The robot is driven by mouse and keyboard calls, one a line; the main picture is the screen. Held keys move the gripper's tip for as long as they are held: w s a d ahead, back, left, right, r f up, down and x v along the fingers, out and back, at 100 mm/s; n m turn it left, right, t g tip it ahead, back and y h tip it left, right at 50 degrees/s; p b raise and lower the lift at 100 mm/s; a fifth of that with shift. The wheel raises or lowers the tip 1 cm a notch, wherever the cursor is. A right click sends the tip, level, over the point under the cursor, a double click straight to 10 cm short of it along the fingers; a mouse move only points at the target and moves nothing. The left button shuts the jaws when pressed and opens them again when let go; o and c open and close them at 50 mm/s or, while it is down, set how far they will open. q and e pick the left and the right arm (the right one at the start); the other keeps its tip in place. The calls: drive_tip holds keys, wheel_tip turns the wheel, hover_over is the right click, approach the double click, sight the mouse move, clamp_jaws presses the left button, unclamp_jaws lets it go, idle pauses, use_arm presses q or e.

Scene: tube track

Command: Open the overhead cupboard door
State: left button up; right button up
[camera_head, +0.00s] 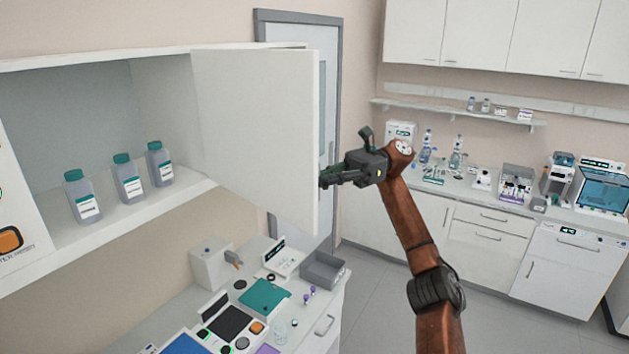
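The overhead cupboard (120,212) is at the left, and its white door (260,125) stands swung wide open, so the inside shows. Several grey bottles with green caps (130,180) stand upright on its shelf. My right gripper (327,180) is at the free edge of the door, with its fingers pointing left towards it. The fingertips are small and dark, and I cannot tell whether they are open, shut or touching the door. No handle is clearly visible on the door. My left gripper is not in view.
Below the cupboard is a counter with a grey tray (322,270), a green pad (264,296) and small devices. A grey-framed door (330,75) stands behind the cupboard door. A far counter (470,192) holds lab equipment. Grey floor (375,290) lies clear between the counters.

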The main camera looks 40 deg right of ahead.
sight(316, 137)
drive_tip(key=o, duration=0.5)
drive_tip(key=shift+d+f, duration=0.1)
drive_tip(key=shift+c, duration=0.2)
drive_tip(key=shift+r, duration=5.05)
drive_tip(key=shift+w, duration=0.1)
